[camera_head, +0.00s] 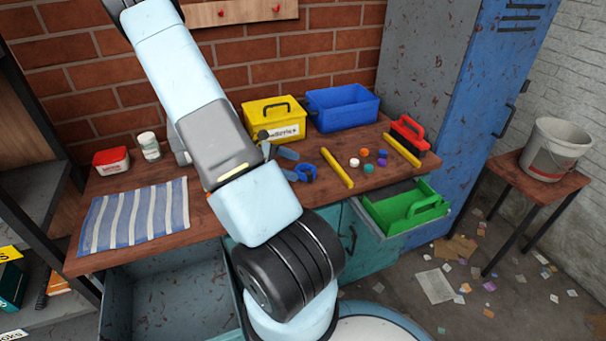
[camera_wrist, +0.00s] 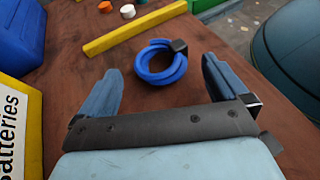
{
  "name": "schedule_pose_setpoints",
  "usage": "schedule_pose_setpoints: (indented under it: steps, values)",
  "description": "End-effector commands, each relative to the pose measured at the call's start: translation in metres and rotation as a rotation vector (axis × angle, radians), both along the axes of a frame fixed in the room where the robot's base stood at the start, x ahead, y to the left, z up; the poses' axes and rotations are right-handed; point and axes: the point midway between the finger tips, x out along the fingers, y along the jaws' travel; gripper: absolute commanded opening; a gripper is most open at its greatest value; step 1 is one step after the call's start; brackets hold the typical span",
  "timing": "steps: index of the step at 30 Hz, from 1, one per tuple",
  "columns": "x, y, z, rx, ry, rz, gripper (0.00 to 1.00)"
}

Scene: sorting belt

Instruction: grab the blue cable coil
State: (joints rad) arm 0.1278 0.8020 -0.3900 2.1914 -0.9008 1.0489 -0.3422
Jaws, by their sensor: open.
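The blue cable coil (camera_wrist: 160,63) lies on the brown wooden bench, with a dark tie on its right side in the wrist view. In the head view the coil (camera_head: 306,173) is right beside my gripper's fingertips. My gripper (camera_wrist: 158,82) is open and empty, with one blue-grey finger on each side of the picture. The coil sits between and slightly beyond the two fingertips, apart from both in the wrist view. In the head view my gripper (camera_head: 289,164) is low over the bench, and my arm hides part of the bench.
A yellow bar (camera_head: 337,168) lies just beyond the coil. A yellow batteries box (camera_head: 273,118) and a blue bin (camera_head: 342,107) stand behind. Several small coloured caps lie right of the bar. A green tray (camera_head: 408,206) sits in an open drawer. A striped cloth (camera_head: 134,216) lies at left.

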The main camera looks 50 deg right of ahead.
Motion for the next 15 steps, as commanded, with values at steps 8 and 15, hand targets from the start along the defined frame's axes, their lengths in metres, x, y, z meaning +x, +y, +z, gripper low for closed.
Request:
schedule_pose_setpoints:
  steps: [8, 15]
  values:
    - [-0.013, -0.011, -0.007, 0.001, 0.001, 0.000, 1.00]
    - [-0.029, -0.024, -0.013, 0.000, 0.001, -0.002, 1.00]
